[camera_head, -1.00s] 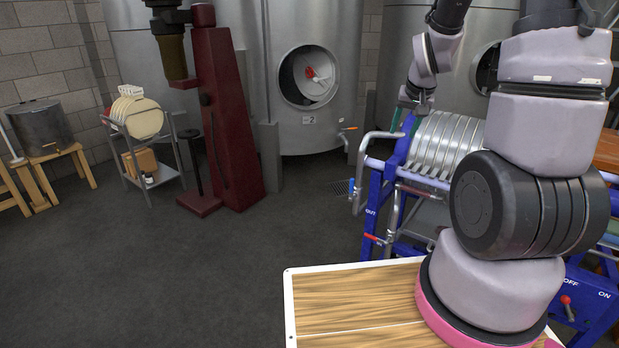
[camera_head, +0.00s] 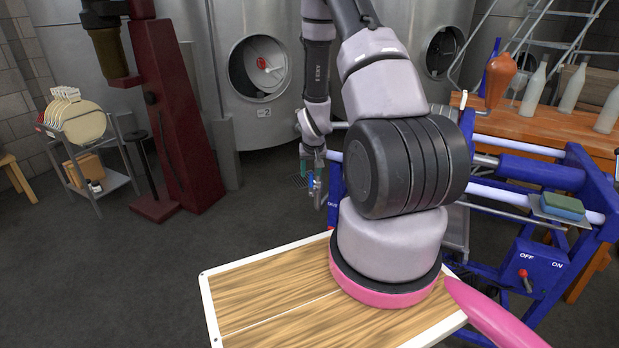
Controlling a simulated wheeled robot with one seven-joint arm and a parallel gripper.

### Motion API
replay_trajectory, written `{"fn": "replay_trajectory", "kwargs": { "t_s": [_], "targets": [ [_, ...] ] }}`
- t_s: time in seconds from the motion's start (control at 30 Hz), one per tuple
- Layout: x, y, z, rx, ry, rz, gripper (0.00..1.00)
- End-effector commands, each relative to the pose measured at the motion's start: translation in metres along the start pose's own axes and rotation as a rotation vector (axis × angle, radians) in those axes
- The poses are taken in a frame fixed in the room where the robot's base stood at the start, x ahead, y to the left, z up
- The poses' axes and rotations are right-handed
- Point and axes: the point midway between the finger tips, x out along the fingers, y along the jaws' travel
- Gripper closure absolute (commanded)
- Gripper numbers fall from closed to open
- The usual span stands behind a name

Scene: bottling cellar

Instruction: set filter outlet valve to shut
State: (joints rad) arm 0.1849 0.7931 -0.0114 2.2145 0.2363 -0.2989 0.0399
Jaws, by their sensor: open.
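The filter (camera_head: 545,262) is a blue-framed machine at the right, largely hidden behind my arm. Its outlet valve (camera_head: 311,183), a small blue handle on a metal pipe, shows at the frame's left end, near the partly hidden OUT label (camera_head: 332,204). My gripper (camera_head: 312,172) points down at this valve, with its teal fingers close around or just in front of the handle. The jaws are open. Contact and the handle's exact angle are too small to tell. My arm hides the filter plates.
A wooden board with a white rim (camera_head: 262,277) lies in front, under my arm. A red switch (camera_head: 523,274) marked OFF and ON is on the frame. A dark red column (camera_head: 172,120) and steel tanks (camera_head: 262,125) stand behind.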

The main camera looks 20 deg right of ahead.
Motion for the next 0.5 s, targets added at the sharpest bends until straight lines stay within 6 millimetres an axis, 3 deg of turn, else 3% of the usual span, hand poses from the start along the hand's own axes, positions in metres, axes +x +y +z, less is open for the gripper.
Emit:
{"fn": "replay_trajectory", "kwargs": {
  "t_s": [0.2, 0.5],
  "targets": [
    [0.029, 0.0, 0.0, 0.0, 0.0, 0.0, 0.49],
    [0.036, 0.0, 0.0, 0.0, 0.0, 0.0, 0.49]
  ]
}}
